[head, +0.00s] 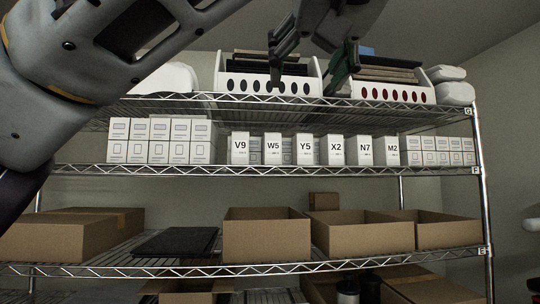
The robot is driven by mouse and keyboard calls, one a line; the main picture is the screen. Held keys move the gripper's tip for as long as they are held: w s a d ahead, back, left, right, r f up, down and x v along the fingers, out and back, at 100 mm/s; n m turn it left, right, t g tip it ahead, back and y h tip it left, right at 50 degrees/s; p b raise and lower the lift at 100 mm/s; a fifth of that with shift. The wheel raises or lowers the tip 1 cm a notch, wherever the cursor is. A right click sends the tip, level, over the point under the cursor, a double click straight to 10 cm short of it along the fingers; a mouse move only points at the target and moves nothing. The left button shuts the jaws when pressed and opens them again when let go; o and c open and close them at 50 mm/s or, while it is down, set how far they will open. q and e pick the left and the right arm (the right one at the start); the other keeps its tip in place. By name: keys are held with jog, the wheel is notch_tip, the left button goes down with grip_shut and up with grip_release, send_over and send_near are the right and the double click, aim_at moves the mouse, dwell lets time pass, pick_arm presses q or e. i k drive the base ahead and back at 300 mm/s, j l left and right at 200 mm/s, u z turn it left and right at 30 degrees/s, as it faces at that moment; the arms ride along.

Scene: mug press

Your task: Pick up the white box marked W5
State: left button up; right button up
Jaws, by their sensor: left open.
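The white box marked W5 (273,149) stands upright on the middle wire shelf (300,170). It is in a row of similar white boxes, between the box marked V9 (240,149) on its left and the box marked Y5 (305,149) on its right. My left gripper (308,55) is at the top of the view, above the W5 box and in front of the upper shelf's white racks. It is open and holds nothing. Part of it is cut off by the top edge. My right gripper is not in the view.
Boxes marked X2 (335,150), N7 (364,150) and M2 (392,151) continue the row. The upper shelf (300,99) bears white slotted racks (266,86). Open cardboard boxes (266,240) stand on the shelf below.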

aim_at(272, 142)
jog(key=i+j, duration=0.15)
jog(key=i, duration=0.3)
jog(key=i+j, duration=0.1)
jog(key=i, duration=0.3)
